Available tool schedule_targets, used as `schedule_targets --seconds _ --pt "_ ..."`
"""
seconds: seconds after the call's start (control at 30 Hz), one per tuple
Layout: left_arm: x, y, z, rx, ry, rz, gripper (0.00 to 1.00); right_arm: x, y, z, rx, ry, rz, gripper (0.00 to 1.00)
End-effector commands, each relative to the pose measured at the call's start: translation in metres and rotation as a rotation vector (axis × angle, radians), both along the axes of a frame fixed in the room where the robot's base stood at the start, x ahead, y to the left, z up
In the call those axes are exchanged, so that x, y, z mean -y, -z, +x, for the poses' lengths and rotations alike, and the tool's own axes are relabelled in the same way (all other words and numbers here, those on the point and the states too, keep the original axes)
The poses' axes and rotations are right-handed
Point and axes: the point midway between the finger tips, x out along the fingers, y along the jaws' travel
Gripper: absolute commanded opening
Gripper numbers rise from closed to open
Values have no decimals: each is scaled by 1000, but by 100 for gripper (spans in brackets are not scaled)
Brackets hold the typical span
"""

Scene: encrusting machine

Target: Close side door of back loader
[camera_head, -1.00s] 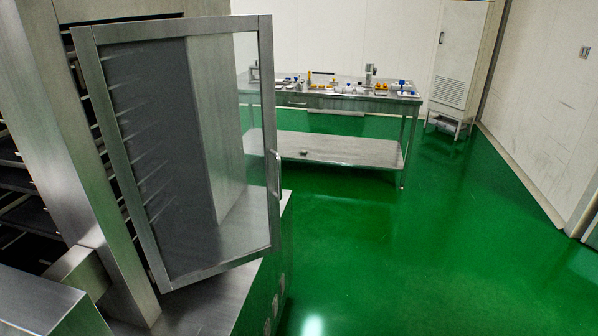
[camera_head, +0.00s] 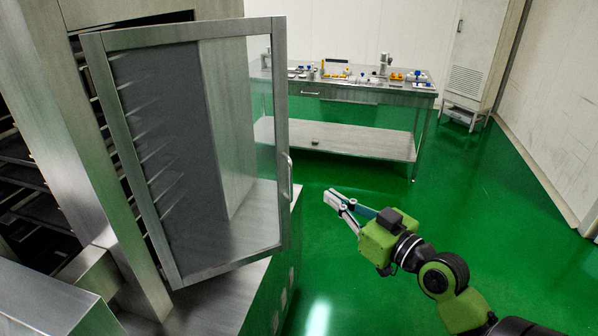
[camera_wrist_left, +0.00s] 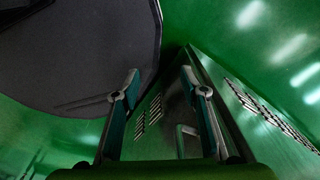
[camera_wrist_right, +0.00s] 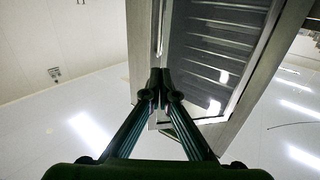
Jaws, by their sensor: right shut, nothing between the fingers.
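The side door (camera_head: 185,155), a steel frame around a clear pane, stands swung open from the steel back loader (camera_head: 75,140) on the left of the head view. Its upright handle (camera_head: 286,176) is on the door's right edge. My right gripper (camera_head: 332,198) is shut and empty, to the right of the handle and apart from it, over the green floor. In the right wrist view the shut fingertips (camera_wrist_right: 160,75) overlap the lower part of the door frame (camera_wrist_right: 142,60). My left gripper (camera_wrist_left: 165,80) is open and empty, seen only in the left wrist view.
A steel table (camera_head: 345,140) with small items stands behind the door, and a white cabinet (camera_head: 468,60) is at the back right. The loader's steel base (camera_head: 225,290) juts out below the door. The green floor (camera_head: 500,240) on the right is clear.

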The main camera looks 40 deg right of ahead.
Motion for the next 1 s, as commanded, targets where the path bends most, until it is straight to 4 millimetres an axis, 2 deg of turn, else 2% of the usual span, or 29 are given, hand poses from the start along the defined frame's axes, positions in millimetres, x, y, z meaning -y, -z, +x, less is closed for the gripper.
schedule_targets --seconds 0.07,0.6,0.8,1.0 --pt "2 -9 4 6 -1 -2 40 -1 -5 13 4 0 2 0" --pt "5 -46 5 9 -1 -6 40 -6 -3 106 1 1 3 0" --pt "5 -51 4 7 -1 -6 40 -7 0 122 0 1 1 0" --pt "5 -51 4 6 -2 -6 40 -8 2 125 -1 1 0 0"
